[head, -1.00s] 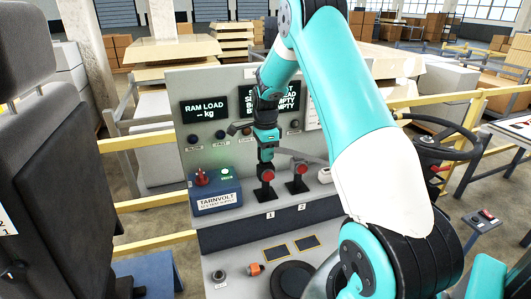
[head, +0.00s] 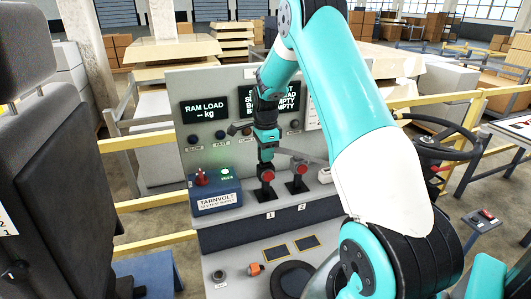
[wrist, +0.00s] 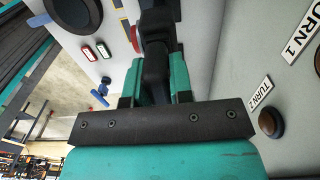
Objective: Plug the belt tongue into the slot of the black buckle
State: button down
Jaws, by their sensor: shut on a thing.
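My gripper (head: 267,157) is shut on the black upright handle marked 1 (head: 265,188), which has a red round part (head: 268,174), on the grey console. In the wrist view the black handle (wrist: 157,62) stands between the teal fingers, and its lower end is partly hidden. A similar black handle with a red part (head: 299,170), marked 2, stands just to the right, apart from my gripper. I cannot make out a belt tongue, nor a slotted black buckle. The dark seat (head: 60,160) is at the left; its lower side is cut off by the frame.
A blue TARNVOLT box (head: 215,197) with a red knob sits left of handle 1. The upright panel (head: 215,150) with screens and knobs stands close behind my gripper. A steering wheel (head: 440,138) is at the right.

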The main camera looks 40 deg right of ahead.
jog(key=shift+f+b, duration=0.35)
jog(key=shift+f, duration=0.2)
jog(key=c, duration=0.9)
grip_release()
notch_tip(320, 180, up, 18)
jog(key=b, duration=0.4)
jog(key=shift+f, duration=0.25)
jog(key=o, duration=0.9)
jog(key=shift+r, duration=0.1)
